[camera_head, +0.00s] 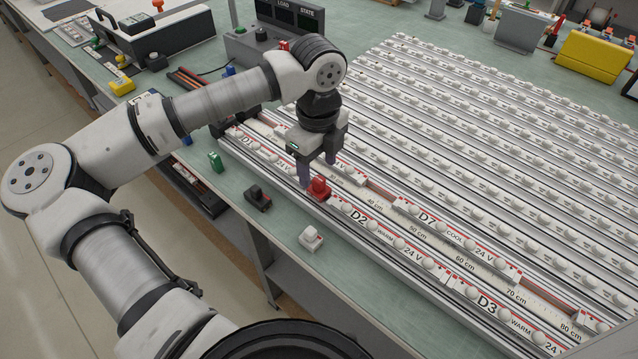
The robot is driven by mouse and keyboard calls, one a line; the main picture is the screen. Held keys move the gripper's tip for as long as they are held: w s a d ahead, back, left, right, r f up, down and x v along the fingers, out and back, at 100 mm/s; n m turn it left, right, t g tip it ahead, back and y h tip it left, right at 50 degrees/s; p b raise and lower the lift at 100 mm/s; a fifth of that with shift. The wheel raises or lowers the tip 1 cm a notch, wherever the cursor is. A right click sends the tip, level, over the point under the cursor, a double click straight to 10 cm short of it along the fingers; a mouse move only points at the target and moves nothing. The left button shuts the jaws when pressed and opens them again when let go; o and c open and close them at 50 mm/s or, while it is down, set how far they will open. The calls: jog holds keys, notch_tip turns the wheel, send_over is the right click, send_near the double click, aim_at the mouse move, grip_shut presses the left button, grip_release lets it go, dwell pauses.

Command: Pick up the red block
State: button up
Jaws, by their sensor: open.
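The red block (319,188) sits near the front left edge of the large ribbed lightbox frame, by the D2 strip, and a small knob shape shows on its top. My gripper (318,172) points down right at the block, with its two fingers apart. One finger appears just left of the block and the other just behind it on the right. I cannot tell whether either finger touches the block. The jaws are open and hold nothing visible.
A black block (258,197), a white block (311,237) and a green block (216,161) stand on the green table's front strip. The lightbox frame (480,150) with rows of white domes fills the right side. A yellow box (593,58) stands at the back right.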

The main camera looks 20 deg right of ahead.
aim_at(319, 179)
jog(key=shift+s+d+f+p, duration=0.1)
jog(key=shift+f+p, duration=1.1)
jog(key=shift+f, duration=1.45)
jog(key=c, duration=1.1)
